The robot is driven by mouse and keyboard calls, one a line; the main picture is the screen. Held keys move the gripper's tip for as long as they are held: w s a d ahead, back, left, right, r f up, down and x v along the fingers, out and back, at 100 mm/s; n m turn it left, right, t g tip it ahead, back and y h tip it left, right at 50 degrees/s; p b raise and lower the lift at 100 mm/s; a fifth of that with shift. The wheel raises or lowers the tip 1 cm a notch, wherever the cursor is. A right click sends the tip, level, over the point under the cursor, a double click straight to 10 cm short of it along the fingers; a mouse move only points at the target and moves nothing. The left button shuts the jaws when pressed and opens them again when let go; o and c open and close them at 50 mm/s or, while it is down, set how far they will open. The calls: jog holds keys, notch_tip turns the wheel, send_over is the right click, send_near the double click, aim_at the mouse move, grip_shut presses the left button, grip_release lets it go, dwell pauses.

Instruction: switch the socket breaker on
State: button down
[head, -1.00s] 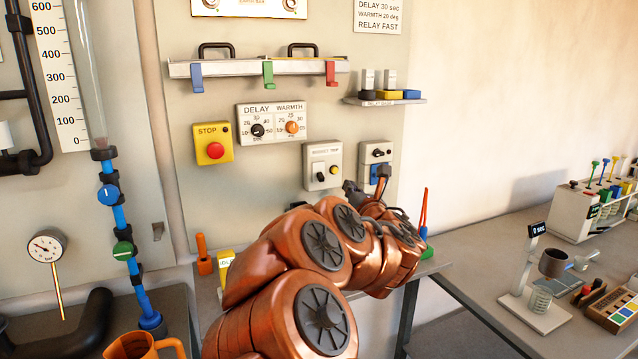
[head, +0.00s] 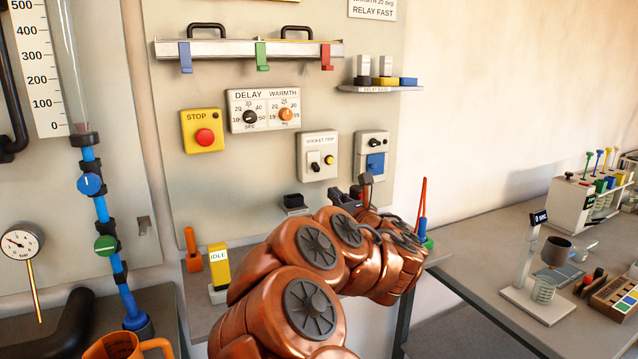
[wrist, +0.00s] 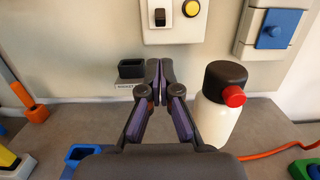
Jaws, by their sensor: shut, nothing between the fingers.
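The socket breaker box (head: 317,143), labelled "SOCKET TRIP", is on the panel, with a dark toggle switch (head: 314,160) and a yellow button (head: 329,160). In the wrist view, the toggle (wrist: 163,9) and the yellow button (wrist: 190,10) show at the top edge; the label is cut off. I cannot tell which way the toggle is set. My gripper (wrist: 160,72) is shut and empty, below the box in the picture and apart from the toggle. In the head view, my arm partly hides it.
A box with a blue socket (head: 376,164) is right of the breaker. A white bottle with dark cap (wrist: 220,115) stands right of my fingers. A small black holder (wrist: 131,68) is left of them. A yellow "IDLE" sign (head: 218,266) stands on the bench.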

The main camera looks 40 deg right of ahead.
aim_at(312, 174)
jog(key=shift+p+x, duration=1)
jog(key=shift+x, duration=4)
